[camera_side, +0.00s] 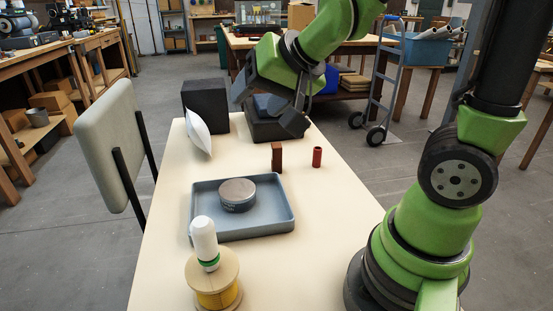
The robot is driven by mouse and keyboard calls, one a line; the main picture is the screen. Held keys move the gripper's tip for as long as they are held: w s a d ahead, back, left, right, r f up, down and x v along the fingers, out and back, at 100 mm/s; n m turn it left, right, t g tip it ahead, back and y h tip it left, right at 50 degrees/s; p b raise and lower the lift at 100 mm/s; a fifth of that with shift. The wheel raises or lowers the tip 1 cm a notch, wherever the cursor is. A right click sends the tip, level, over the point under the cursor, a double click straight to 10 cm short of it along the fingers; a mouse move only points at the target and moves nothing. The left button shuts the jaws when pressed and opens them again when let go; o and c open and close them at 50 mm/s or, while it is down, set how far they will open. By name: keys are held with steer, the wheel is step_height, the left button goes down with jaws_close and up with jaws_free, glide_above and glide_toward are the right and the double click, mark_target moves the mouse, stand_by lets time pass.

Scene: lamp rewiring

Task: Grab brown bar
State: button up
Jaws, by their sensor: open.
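The brown bar (277,156) is a small upright block standing on the pale table (335,215), just behind the tray's back right corner. My gripper (301,112) is above and behind the bar, pointing down, apart from it. It is open, and I see nothing held in it. The arm comes in from the top right, and its fingertips are dark and small here, so the gap between them is hard to make out.
A red cylinder (317,157) stands right of the bar. A blue-grey tray (284,216) holds a round tin (237,194).

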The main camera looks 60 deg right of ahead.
steer(key=w+d+f+m+h, duration=0.3)
steer(key=w+d+f+h, duration=0.15)
steer(key=d+f, duration=0.3)
steer(key=h, duration=0.5)
glide_toward(277, 146)
steer(key=shift+n+g, duration=0.3)
steer(key=shift+n, duration=0.2)
steer(key=shift+x, duration=4.45)
steer(key=shift+w+r, duration=0.2)
steer(key=c, duration=1.1)
